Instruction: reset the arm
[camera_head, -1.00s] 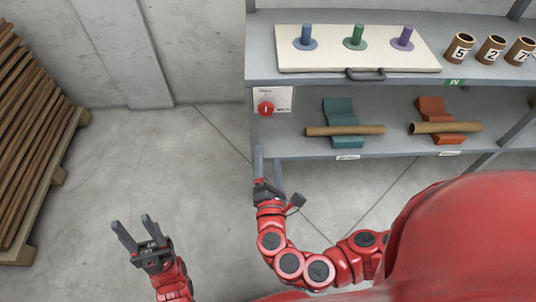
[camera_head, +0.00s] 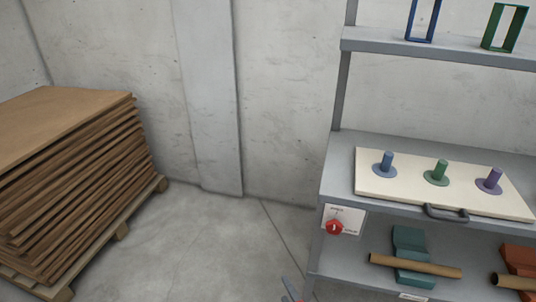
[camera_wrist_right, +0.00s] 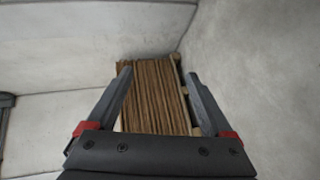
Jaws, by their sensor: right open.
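My right gripper (camera_wrist_right: 160,95) is open and empty in the right wrist view. Its two dark fingers are spread, with the wood stack (camera_wrist_right: 153,92) seen between and beyond them. In the head view only the tips of my right gripper (camera_head: 292,290) show at the bottom edge, below and left of the shelf's red switch (camera_head: 334,228). My left gripper is out of view.
A grey shelf unit (camera_head: 345,150) stands at the right, bearing a white board (camera_head: 400,190) with blue, green and purple pegs. Below it, tubes (camera_head: 415,265) rest on teal and orange holders. Stacked wood sheets (camera_head: 75,180) stand left. The floor between is clear.

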